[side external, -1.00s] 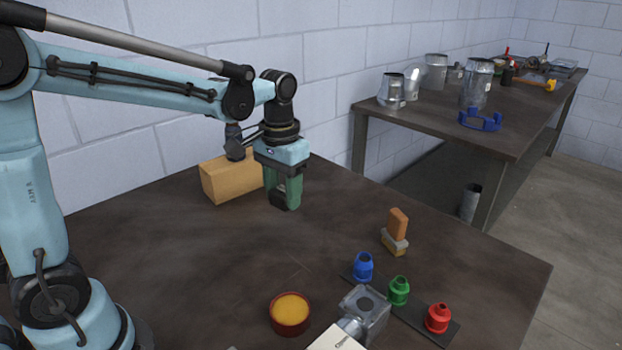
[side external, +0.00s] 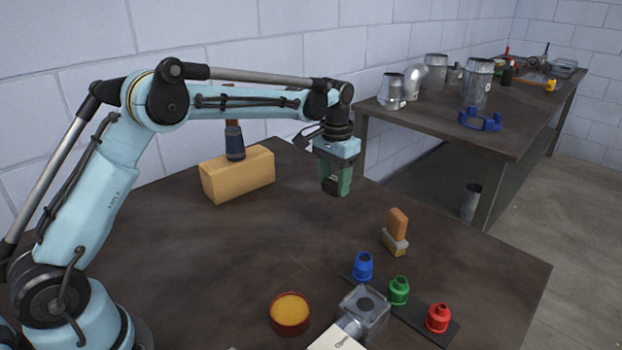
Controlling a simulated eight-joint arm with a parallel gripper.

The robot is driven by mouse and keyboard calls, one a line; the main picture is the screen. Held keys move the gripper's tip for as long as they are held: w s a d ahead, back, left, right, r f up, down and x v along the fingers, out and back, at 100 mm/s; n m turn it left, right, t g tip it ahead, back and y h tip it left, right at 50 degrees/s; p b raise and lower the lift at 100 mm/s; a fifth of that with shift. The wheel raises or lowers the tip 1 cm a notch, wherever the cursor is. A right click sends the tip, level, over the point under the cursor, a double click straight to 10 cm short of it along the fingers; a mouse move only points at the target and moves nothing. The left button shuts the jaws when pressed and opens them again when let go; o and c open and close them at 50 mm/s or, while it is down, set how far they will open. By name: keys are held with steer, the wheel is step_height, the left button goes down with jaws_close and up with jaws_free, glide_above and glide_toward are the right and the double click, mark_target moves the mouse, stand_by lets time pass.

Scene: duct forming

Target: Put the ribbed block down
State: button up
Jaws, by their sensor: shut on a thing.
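My gripper (side external: 336,183) hangs above the rear right part of the dark table (side external: 170,270), pointing down. It is shut on a small dark piece (side external: 332,187) that shows at the lower end of its green fingers. This is likely the ribbed block, but ribs cannot be made out and most of it is hidden by the fingers. The held piece appears clear of the table top; the exact gap cannot be told.
A wooden block (side external: 222,181) with a dark-headed tool (side external: 235,143) stands to the left. A brush (side external: 397,229), a bowl (side external: 290,313) and blue (side external: 363,267), green (side external: 399,291) and red (side external: 438,319) pieces are nearer. The table below my gripper looks bare.

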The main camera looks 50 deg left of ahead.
glide_above(321, 205)
step_height(321, 205, down, 4)
steer(key=shift+s+d+f, duration=0.1)
steer(key=shift+f, duration=2.05)
steer(key=o, duration=1.2)
steer(key=shift+f, duration=0.15)
